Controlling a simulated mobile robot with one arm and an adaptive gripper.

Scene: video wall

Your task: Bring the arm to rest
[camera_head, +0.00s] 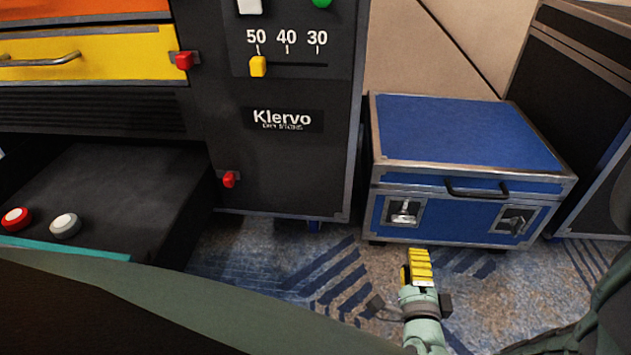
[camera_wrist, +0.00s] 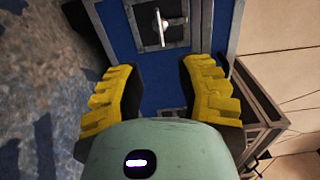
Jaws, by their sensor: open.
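My gripper (camera_head: 419,268) is in front of the blue flight case (camera_head: 465,135), low over the carpet in the head view. Its yellow ridged fingers overlap the case's lower front edge in the picture. In the wrist view my gripper (camera_wrist: 160,95) is open, with the two yellow fingers spread apart and nothing held between them. Behind the fingers the blue case (camera_wrist: 160,68) shows with a metal latch (camera_wrist: 163,22). I cannot tell the exact gap between fingertips and case.
A black Klervo cabinet (camera_head: 285,165) with red knobs and a yellow slider stands left of the case. A low black box (camera_head: 110,190) with red and white buttons is at far left. A black case (camera_head: 570,95) stands at right. Patterned carpet (camera_head: 330,275) lies open between.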

